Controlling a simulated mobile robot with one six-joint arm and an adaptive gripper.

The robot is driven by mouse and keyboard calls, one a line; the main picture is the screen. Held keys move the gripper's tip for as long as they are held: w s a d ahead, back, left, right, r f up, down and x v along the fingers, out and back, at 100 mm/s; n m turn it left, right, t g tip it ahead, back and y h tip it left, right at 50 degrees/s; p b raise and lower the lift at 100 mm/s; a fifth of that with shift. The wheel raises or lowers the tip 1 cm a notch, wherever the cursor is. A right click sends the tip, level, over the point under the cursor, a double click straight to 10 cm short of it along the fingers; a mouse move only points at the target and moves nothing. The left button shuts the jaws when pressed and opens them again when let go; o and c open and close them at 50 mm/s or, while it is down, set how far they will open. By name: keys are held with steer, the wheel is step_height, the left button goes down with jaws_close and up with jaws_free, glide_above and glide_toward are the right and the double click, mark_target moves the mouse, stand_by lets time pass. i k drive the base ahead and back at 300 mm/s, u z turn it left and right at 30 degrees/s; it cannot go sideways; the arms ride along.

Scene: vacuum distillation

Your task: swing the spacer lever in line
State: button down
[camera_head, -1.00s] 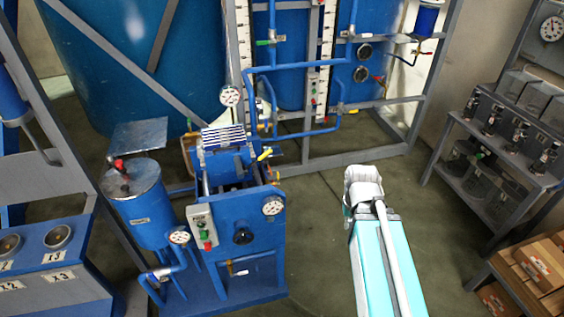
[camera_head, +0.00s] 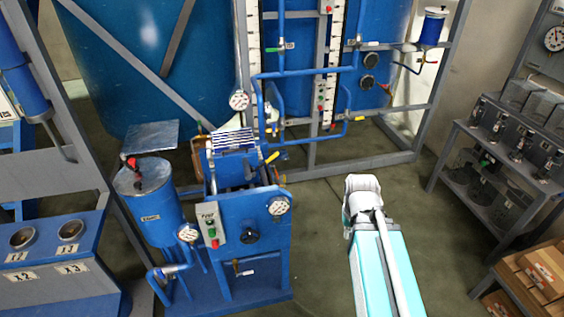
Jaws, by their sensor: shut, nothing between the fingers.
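A blue machine (camera_head: 263,222) with a ribbed blue-and-white top (camera_head: 233,140) stands left of centre. I cannot tell for sure which of its handles is the spacer lever. A yellow-tipped handle (camera_head: 272,157) sticks out on the right of its top, and a small lever (camera_head: 238,268) sits low on its front. A red-knobbed handle (camera_head: 131,162) is on the blue cylinder (camera_head: 150,205) beside it. My teal and white arm rises from the bottom, right of the machine and apart from it. My gripper cannot be made out.
A grey frame (camera_head: 310,172) with pipes, gauges and blue tanks stands behind. A shelf (camera_head: 520,165) with dark bottles and brown boxes (camera_head: 540,272) are at the right. A blue bench (camera_head: 55,252) with round sockets is at the left. Grey floor (camera_head: 318,235) lies clear between machine and arm.

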mark_target(248, 169)
steer(key=u, duration=0.1)
steer(key=i, duration=0.9)
steer(key=z, duration=0.1)
